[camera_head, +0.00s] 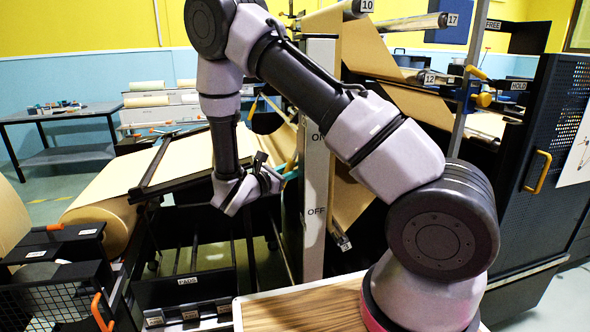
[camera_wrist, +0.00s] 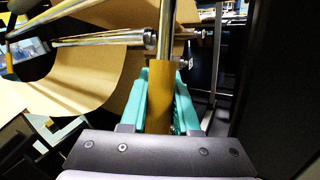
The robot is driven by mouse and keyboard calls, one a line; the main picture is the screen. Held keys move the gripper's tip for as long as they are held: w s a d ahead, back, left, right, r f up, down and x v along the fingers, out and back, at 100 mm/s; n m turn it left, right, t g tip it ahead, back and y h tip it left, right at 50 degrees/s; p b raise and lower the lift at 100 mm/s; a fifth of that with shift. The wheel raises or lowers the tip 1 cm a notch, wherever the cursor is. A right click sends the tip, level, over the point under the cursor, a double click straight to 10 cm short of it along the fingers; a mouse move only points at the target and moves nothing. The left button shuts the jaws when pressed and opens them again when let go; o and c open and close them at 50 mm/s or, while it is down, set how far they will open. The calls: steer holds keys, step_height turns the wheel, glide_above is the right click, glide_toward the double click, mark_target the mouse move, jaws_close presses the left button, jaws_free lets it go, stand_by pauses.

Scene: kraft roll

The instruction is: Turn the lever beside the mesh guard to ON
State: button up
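The lever has a mustard grip (camera_wrist: 160,105) and a bright metal rod that runs up in the wrist view. My gripper (camera_wrist: 161,88) has teal fingers, one on each side of the grip, closed against it. In the head view my gripper (camera_head: 286,172) is left of a pale post. I cannot make out for certain which part is the mesh guard.
Kraft paper (camera_head: 362,50) hangs over rollers right of the post. A large paper roll (camera_head: 105,215) lies at left, near a black wire-mesh unit (camera_head: 55,300) with orange handles. A dark perforated panel (camera_head: 545,165) stands at right. A wood-topped surface (camera_head: 310,308) is in front.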

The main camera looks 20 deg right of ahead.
jaws_close()
stand_by(1.1)
